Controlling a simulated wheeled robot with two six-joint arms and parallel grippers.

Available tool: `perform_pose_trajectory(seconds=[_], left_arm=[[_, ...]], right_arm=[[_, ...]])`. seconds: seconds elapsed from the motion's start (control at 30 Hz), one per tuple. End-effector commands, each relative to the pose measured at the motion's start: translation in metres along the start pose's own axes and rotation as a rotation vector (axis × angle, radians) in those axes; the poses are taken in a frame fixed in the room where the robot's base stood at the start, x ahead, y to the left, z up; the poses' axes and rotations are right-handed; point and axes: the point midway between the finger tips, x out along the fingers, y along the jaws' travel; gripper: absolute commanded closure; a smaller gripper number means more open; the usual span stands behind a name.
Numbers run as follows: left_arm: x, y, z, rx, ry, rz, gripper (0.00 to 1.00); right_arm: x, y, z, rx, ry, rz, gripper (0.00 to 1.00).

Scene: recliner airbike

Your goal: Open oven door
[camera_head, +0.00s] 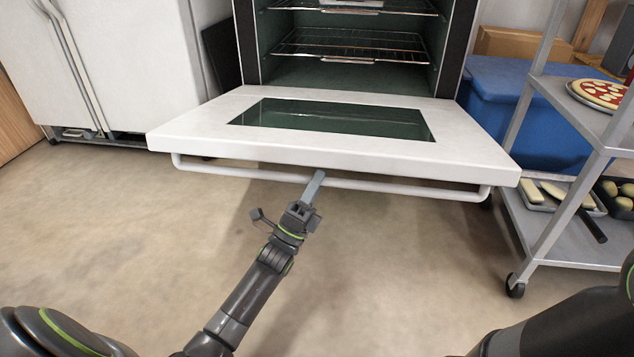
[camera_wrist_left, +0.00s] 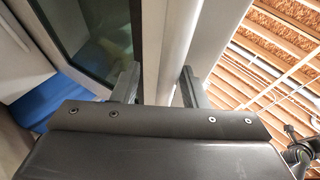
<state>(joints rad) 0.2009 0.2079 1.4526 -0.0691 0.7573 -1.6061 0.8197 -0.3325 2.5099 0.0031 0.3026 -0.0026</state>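The oven door (camera_head: 450,140) is folded down and lies roughly level in front of the open oven cavity (camera_head: 345,75), its dark window facing up. A white bar handle (camera_head: 420,188) runs along its front edge. My left gripper (camera_head: 316,182) reaches up to the handle near its middle. In the left wrist view its two fingers (camera_wrist_left: 158,88) stand apart, with white door or handle surfaces (camera_wrist_left: 155,40) behind and between them. Whether the fingers press on the bar is not clear. The door window (camera_wrist_left: 90,35) shows beside the left finger. My right gripper is not visible.
A wheeled metal rack (camera_head: 560,250) with a pizza (camera_head: 600,93) and trays stands at the right, beside a blue bin (camera_head: 510,110). A white fridge (camera_head: 120,60) is at the back left. The floor (camera_head: 140,230) below the door is clear.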

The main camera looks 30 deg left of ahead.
Motion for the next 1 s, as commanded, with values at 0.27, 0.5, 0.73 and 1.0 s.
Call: perform_pose_trajectory(seconds=[0.27,0.5,0.73,1.0], left_arm=[[-0.014,-0.001,0.000,0.000,0.000,0.002,0.60],[-0.063,-0.001,0.001,-0.001,0.001,0.005,0.60],[-0.104,0.001,0.000,-0.001,0.001,0.004,0.60],[-0.119,0.001,0.000,0.000,0.000,-0.001,0.60]], right_arm=[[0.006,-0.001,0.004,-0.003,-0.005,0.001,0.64],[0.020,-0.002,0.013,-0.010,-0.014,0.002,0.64],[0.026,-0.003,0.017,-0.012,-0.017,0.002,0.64],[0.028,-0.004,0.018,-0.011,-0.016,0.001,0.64]])
